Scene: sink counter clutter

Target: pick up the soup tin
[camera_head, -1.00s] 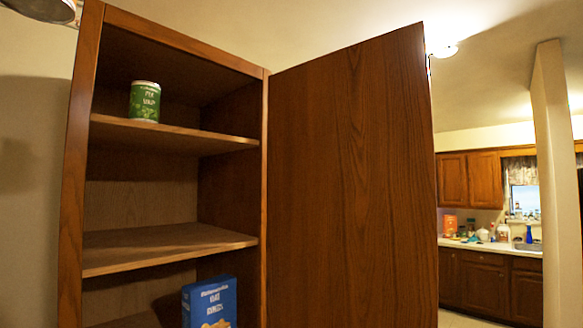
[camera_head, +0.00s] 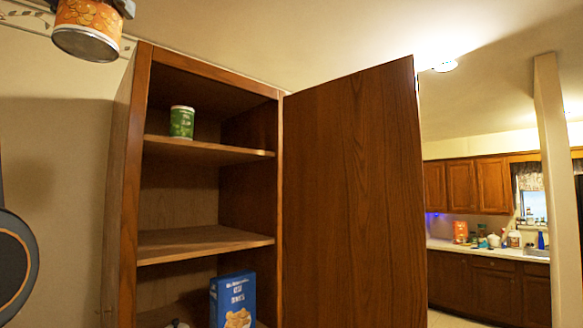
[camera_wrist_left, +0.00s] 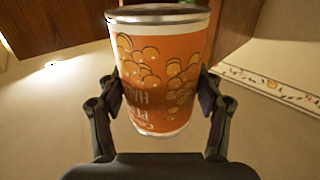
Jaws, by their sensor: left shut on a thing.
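A green tin (camera_head: 182,122) stands upright on the top shelf of the open cabinet; its small label text looks like "pea soup". My left gripper (camera_wrist_left: 158,98) is shut on an orange tin (camera_wrist_left: 165,62) with round orange fruit pictured on it and upside-down lettering that seems to begin "PEA" and "HAL". In the head view this orange tin (camera_head: 92,16) hangs high at the top left, outside the cabinet and apart from the green tin. Only part of the left gripper shows there. My right gripper is not in view.
The cabinet door (camera_head: 350,190) stands open to the right. The middle shelf (camera_head: 200,243) is bare. A blue box (camera_head: 233,299) stands below it, with part of a small lidded thing beside it. A kitchen counter (camera_head: 480,248) with clutter is far right.

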